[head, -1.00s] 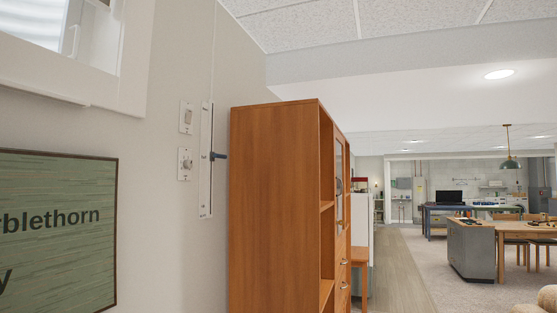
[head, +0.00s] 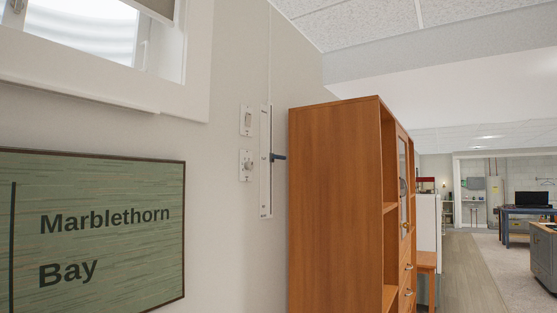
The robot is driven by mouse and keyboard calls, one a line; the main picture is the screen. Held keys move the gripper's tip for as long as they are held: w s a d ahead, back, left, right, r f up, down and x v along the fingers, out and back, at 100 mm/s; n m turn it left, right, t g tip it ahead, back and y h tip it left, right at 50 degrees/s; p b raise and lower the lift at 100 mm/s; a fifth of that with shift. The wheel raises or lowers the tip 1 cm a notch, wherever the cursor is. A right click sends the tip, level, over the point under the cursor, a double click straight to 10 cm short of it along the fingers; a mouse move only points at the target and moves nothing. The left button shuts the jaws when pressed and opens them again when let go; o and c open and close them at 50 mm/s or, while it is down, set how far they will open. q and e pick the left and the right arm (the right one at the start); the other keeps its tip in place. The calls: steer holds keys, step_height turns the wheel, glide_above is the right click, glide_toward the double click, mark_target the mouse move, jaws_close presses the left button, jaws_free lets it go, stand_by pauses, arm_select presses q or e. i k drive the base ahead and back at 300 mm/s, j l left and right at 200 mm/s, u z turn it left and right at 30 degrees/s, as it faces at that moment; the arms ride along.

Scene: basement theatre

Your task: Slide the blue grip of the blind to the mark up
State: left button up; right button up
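Small marks show near the plate's top and bottom, too small to read. A thin cord runs up the wall above the plate. The blind (head: 160,8) shows its lower edge at the top of the window at upper left. Neither of my grippers is in the head view.
A tall wooden cabinet (head: 335,200) stands close to the right of the track plate. A switch plate (head: 246,121) and a dial plate (head: 246,165) are just left of it. A green "Marblethorn Bay" sign (head: 95,230) hangs below the window. The floor strip (head: 465,275) beyond the cabinet is clear.

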mark_target(276, 158)
steer(key=i+l, duration=0.6)
steer(key=i+l+u, duration=0.15)
steer(key=i+l, duration=0.45)
steer(key=l, duration=0.15)
